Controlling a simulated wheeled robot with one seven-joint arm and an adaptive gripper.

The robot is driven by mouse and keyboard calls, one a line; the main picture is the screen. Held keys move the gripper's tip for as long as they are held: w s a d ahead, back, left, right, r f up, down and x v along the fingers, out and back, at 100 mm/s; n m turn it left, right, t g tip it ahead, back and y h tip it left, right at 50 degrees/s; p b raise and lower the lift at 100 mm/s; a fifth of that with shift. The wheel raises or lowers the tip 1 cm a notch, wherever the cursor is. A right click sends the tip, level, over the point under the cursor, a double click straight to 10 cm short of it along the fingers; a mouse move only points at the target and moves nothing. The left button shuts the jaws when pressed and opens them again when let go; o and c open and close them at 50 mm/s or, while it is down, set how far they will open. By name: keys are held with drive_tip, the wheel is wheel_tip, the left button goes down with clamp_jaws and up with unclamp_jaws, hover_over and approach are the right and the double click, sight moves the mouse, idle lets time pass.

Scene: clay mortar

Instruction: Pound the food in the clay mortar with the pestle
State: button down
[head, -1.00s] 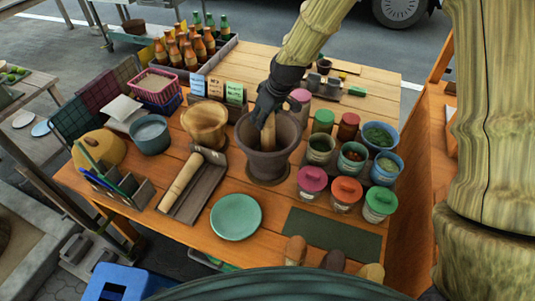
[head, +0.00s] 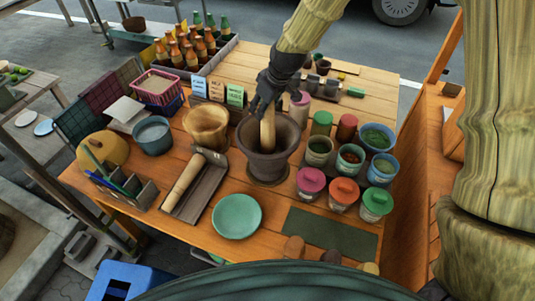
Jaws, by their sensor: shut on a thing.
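The dark clay mortar (head: 268,163) stands upright near the middle of the wooden table. A light wooden pestle (head: 268,131) stands nearly upright with its lower end inside the mortar. My dark gripper (head: 268,106) is above the mortar's rim, shut on the pestle's upper part. The food inside the mortar cannot be made out. A second wooden roller-shaped pestle (head: 184,178) lies in a grey tray (head: 207,189) to the left of the mortar.
A wooden bowl (head: 206,126) stands close left of the mortar. Lidded jars (head: 343,191) and open pots (head: 351,158) crowd its right side. A green plate (head: 236,216) lies in front. Bottles (head: 191,55) stand at the back left.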

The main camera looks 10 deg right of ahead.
sight(263, 120)
wheel_tip(263, 120, down, 6)
drive_tip(key=b, duration=0.2)
drive_tip(key=shift+r+b, duration=0.15)
drive_tip(key=shift+b, duration=0.25)
drive_tip(key=shift+r, duration=0.1)
wheel_tip(263, 120, up, 6)
drive_tip(key=p, duration=0.4)
drive_tip(key=shift+f, duration=0.35)
drive_tip(key=shift+f+b, duration=1.45)
drive_tip(key=shift+f, duration=1.15)
